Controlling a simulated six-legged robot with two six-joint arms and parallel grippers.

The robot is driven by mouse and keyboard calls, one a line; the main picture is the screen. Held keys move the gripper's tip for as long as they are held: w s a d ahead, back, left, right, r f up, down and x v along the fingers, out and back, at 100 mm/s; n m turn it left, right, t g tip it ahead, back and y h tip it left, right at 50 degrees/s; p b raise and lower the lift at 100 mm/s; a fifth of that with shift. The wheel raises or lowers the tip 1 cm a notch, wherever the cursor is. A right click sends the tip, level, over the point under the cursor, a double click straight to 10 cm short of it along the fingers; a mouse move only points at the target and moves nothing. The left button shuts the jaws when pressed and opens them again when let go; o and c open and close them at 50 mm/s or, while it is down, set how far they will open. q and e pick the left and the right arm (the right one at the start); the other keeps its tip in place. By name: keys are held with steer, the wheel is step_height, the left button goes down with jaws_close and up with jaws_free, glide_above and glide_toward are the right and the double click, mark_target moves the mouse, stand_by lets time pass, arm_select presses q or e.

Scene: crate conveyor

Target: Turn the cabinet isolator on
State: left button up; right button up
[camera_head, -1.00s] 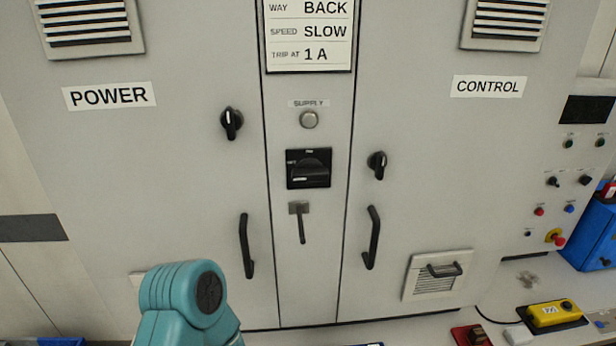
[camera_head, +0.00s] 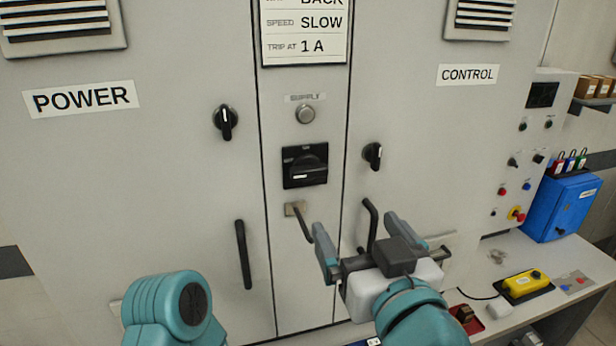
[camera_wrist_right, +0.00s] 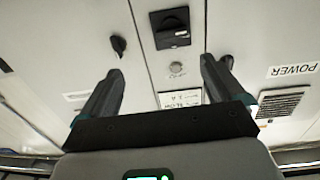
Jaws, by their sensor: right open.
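The cabinet isolator (camera_head: 305,166) is a black square rotary switch on the narrow middle panel, below the SUPPLY lamp (camera_head: 305,115). Its handle lies horizontal, with a white mark toward the left. It also shows in the right wrist view (camera_wrist_right: 170,28), which is upside down. My right gripper (camera_head: 356,234) is open and empty, in front of the panel and lower right of the isolator, apart from it. Its fingers show in the right wrist view (camera_wrist_right: 165,72). Part of my left arm shows at lower left; its gripper is out of view.
A small metal lever (camera_head: 299,222) is below the isolator, near my right gripper's left finger. Black knobs (camera_head: 226,122) (camera_head: 372,156) and door handles (camera_head: 243,255) (camera_head: 370,228) flank the panel. At right, a bench holds a yellow control box (camera_head: 526,283) and a blue box (camera_head: 560,205).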

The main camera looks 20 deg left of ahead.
steer(key=s, duration=0.1)
steer(key=p, duration=0.3)
glide_toward(311, 173)
steer(key=shift+y, duration=0.3)
steer(key=x, duration=0.9)
steer(key=shift+d, duration=0.1)
steer(key=shift+w+f, duration=0.15)
steer(key=shift+w, duration=0.15)
steer(key=c, duration=1)
